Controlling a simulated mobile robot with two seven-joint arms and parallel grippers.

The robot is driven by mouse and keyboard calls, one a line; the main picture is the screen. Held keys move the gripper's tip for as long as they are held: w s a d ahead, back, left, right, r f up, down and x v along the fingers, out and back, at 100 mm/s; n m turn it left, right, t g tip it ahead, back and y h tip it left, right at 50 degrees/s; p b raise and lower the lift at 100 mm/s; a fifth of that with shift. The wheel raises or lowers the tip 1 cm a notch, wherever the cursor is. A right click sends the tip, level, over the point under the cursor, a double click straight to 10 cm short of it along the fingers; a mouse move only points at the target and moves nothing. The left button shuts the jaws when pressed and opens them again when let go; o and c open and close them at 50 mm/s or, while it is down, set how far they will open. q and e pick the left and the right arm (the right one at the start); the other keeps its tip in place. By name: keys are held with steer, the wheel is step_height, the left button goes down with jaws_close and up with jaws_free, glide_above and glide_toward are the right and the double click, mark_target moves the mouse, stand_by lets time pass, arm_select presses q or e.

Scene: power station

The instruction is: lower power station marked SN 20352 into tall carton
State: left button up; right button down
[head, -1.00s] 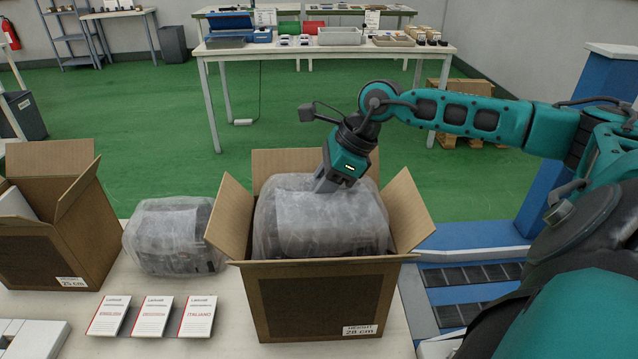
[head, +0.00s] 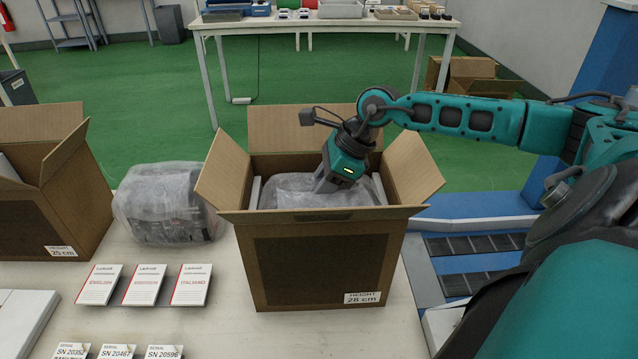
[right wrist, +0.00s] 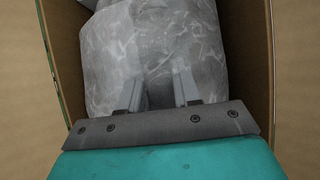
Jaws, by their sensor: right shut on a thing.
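The power station (head: 308,186), wrapped in cloudy translucent film, is down inside the tall carton (head: 320,250). Only its top shows above the front wall. The carton is marked height 28 cm and its flaps are spread open. My right gripper (head: 328,186) reaches down into the carton and is shut on the top of the power station. In the right wrist view the fingers (right wrist: 160,95) grip the wrapped power station (right wrist: 150,45) between the carton walls. No serial number shows on it. My left gripper is not in view.
A second wrapped power station (head: 168,204) stands on the table left of the carton. A 25 cm carton (head: 45,205) is at far left. Three language booklets (head: 143,285) and serial cards, including SN 20352 (head: 72,350), lie in front.

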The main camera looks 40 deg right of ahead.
steer(key=shift+w+f+b, duration=0.2)
steer(key=shift+f+b, duration=1.45)
steer(key=shift+f, duration=0.4)
